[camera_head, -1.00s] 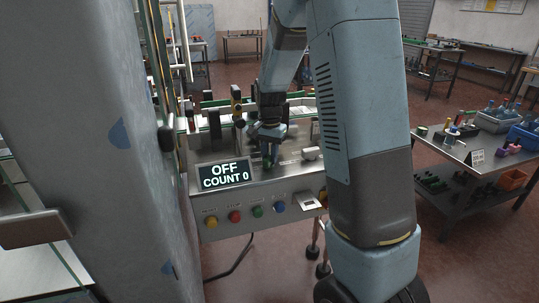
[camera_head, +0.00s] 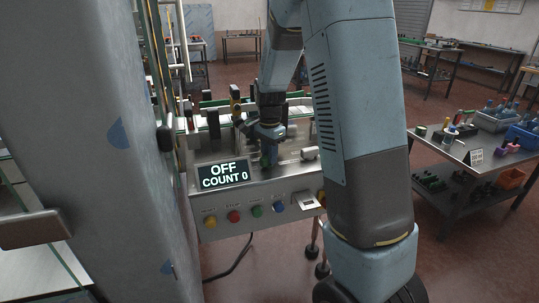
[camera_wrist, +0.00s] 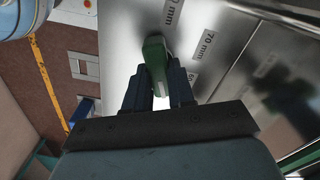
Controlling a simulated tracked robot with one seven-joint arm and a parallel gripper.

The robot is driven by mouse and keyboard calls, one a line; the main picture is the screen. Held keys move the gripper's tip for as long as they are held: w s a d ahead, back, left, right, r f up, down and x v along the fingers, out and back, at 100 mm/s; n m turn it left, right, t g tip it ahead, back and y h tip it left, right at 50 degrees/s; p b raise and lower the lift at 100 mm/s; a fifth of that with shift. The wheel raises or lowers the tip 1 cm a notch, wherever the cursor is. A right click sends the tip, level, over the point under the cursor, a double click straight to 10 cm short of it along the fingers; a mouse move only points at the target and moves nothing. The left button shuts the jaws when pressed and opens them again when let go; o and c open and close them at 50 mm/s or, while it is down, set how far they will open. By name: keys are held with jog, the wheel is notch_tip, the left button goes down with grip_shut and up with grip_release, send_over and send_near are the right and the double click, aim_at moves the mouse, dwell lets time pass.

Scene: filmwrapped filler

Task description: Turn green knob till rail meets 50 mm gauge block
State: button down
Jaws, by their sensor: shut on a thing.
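The green knob (camera_wrist: 155,55) shows in the wrist view, standing on the steel panel top between my gripper's two dark fingers. My gripper (camera_wrist: 160,90) is shut on it. In the head view my gripper (camera_head: 269,158) points down onto the panel top behind the display, and the knob is mostly hidden there. Labels on the steel, one reading 70 mm (camera_wrist: 203,45), lie beside the knob; another label is partly cut off at the top. I cannot make out the 50 mm gauge block or its gap to the rail (camera_head: 220,101).
The display (camera_head: 222,175) reads OFF, COUNT 0. Several coloured buttons (camera_head: 256,211) line the panel front. A large grey column (camera_head: 95,120) stands close on the left. A cart with tools and blue bins (camera_head: 490,123) stands at the right, with open floor between.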

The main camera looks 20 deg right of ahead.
jog(key=shift+s+d+f, duration=0.1)
jog(key=shift+f, duration=0.05)
jog(key=c, duration=1)
grip_release()
jog(key=shift+o, duration=0.2)
notch_tip(320, 180, up, 14)
jog(key=shift+f, duration=0.15)
